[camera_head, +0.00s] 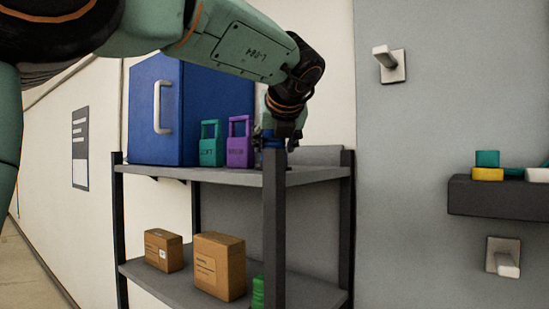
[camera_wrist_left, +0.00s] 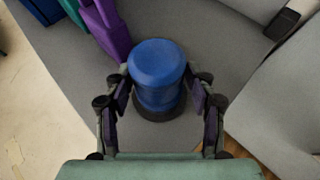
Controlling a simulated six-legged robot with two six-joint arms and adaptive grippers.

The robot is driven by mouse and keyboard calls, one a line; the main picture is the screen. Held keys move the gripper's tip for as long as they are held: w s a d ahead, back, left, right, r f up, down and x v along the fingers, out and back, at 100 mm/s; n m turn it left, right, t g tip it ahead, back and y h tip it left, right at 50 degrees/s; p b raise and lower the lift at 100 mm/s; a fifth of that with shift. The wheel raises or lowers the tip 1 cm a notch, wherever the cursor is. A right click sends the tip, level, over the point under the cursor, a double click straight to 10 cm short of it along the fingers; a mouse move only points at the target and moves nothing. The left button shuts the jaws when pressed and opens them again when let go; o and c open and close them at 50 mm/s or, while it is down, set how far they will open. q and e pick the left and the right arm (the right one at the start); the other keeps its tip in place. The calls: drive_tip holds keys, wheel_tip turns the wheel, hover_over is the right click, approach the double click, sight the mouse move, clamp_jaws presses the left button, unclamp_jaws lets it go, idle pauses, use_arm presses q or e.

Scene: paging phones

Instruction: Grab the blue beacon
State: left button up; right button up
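The blue beacon (camera_wrist_left: 158,65) is a short blue cylinder with a domed top and a dark round base. It stands upright on the grey upper shelf (camera_wrist_left: 75,60). In the head view only a small blue part of the beacon (camera_head: 272,143) shows under my left gripper (camera_head: 282,128), behind the front shelf post. In the wrist view my left gripper (camera_wrist_left: 160,85) has one finger on each side of the beacon, with narrow gaps between the fingers and it. My right gripper is not in view.
A purple padlock-shaped item (camera_head: 239,142) and a teal one (camera_head: 210,145) stand left of the beacon, the purple closer. A blue cabinet (camera_head: 170,105) is further left. Cardboard boxes (camera_head: 219,265) sit on the lower shelf. A dark ledge (camera_head: 498,198) juts from the right wall.

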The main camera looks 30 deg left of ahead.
use_arm(q)
drive_tip(key=shift+s+a+r, duration=0.15)
drive_tip(key=shift+s+a, duration=0.05)
drive_tip(key=shift+s, duration=0.2)
drive_tip(key=c, duration=0.3)
drive_tip(key=shift+s+d+r, duration=0.15)
drive_tip(key=shift+s+r, duration=0.05)
drive_tip(key=shift+s, duration=0.1)
drive_tip(key=c, duration=0.3)
drive_tip(key=shift+w+d+f, duration=0.1)
drive_tip(key=shift+w+d, duration=0.05)
drive_tip(key=shift+w, duration=0.2)
drive_tip(key=c, duration=0.3)
drive_tip(key=shift+w, duration=0.3)
drive_tip(key=shift+c, duration=0.8)
drive_tip(key=shift+s+a, duration=0.25)
drive_tip(key=shift+s+r, duration=0.2)
drive_tip(key=shift+r, duration=0.2)
wheel_tip(320, 180, up, 17)
drive_tip(key=p, duration=0.4)
drive_tip(key=shift+w+p, duration=0.3)
drive_tip(key=shift+w, duration=0.1)
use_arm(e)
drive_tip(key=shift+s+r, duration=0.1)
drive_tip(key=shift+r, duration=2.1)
